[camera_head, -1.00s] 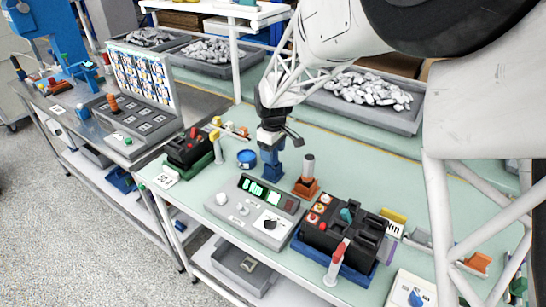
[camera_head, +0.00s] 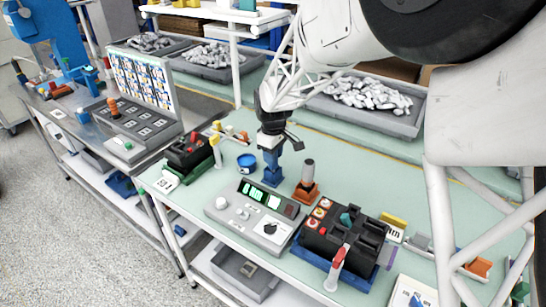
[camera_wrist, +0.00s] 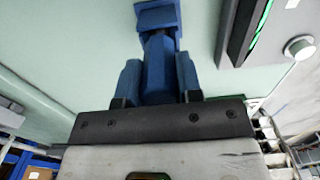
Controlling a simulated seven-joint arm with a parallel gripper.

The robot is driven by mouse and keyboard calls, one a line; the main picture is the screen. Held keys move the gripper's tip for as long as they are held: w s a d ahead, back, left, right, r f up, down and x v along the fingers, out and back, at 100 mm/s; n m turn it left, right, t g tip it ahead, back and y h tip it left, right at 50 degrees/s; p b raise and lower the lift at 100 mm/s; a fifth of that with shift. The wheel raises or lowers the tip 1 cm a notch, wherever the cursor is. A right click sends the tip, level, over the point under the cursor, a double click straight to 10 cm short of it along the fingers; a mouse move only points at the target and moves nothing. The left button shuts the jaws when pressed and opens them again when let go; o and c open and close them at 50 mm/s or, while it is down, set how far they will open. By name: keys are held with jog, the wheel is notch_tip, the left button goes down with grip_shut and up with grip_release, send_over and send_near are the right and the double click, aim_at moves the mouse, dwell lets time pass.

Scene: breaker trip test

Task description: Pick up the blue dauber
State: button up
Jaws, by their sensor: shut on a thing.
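The blue dauber (camera_head: 272,168) is upright at the middle of the green bench, below my gripper (camera_head: 272,148). In the wrist view the blue dauber (camera_wrist: 158,62) runs between the two fingers of my gripper (camera_wrist: 158,80), which are shut on it. A wider blue block shows at its far end. I cannot tell whether its lower end touches the bench or a holder. My gripper points down from above.
A grey tester (camera_head: 253,216) with a green display stands in front. An orange holder (camera_head: 306,191) with a brown-grey piece is close on the right. A blue round tub (camera_head: 247,161) is on the left. A black breaker block (camera_head: 343,236) sits further right.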

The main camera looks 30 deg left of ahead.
notch_tip(320, 180, up, 10)
jog(key=shift+f, duration=0.1)
dwell(0.4)
jog(key=shift+w, duration=0.1)
dwell(0.5)
jog(key=w+d+m, duration=0.9)
jog(key=w+d, duration=1.3)
jog(key=d, duration=0.4)
jog(key=w+d+m, duration=0.3)
jog(key=d, duration=0.8)
jog(key=w+d+r+m, duration=0.1)
jog(key=w+d+m, duration=0.2)
jog(key=d, duration=0.8)
jog(key=w+d+m, duration=0.3)
jog(key=d, duration=0.8)
jog(key=shift+r, duration=0.25)
jog(key=shift+a, duration=0.1)
